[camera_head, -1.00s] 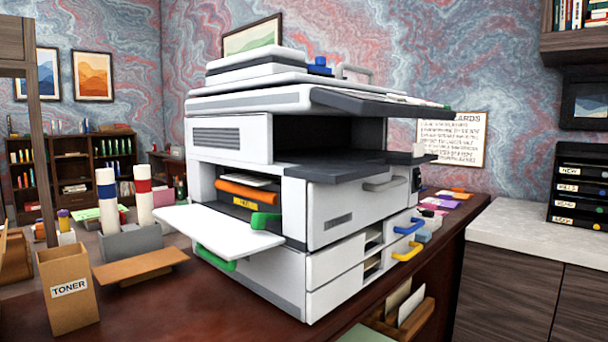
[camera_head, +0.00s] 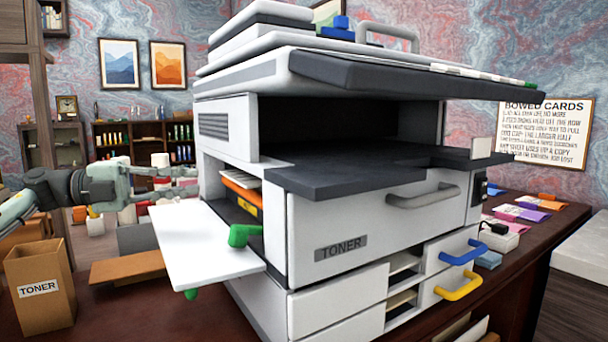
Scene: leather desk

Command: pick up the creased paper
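A white sheet of paper (camera_head: 248,179) shows in the open side of the copier (camera_head: 262,228), above an orange part (camera_head: 240,192). Only its edge shows, so I cannot tell whether it is creased. My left gripper (camera_head: 192,181) comes in from the left, just outside that opening and above the white fold-down door (camera_head: 200,245). Its fingers look apart, with nothing seen between them. It appears short of the paper and not touching it. My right gripper is not in view.
The open door, with a green handle (camera_head: 240,235), juts out to the left below my gripper. A toner box (camera_head: 40,288) and a brown flat piece (camera_head: 128,267) are on the desk at left. A dark shelf (camera_head: 345,178) overhangs the copier's front.

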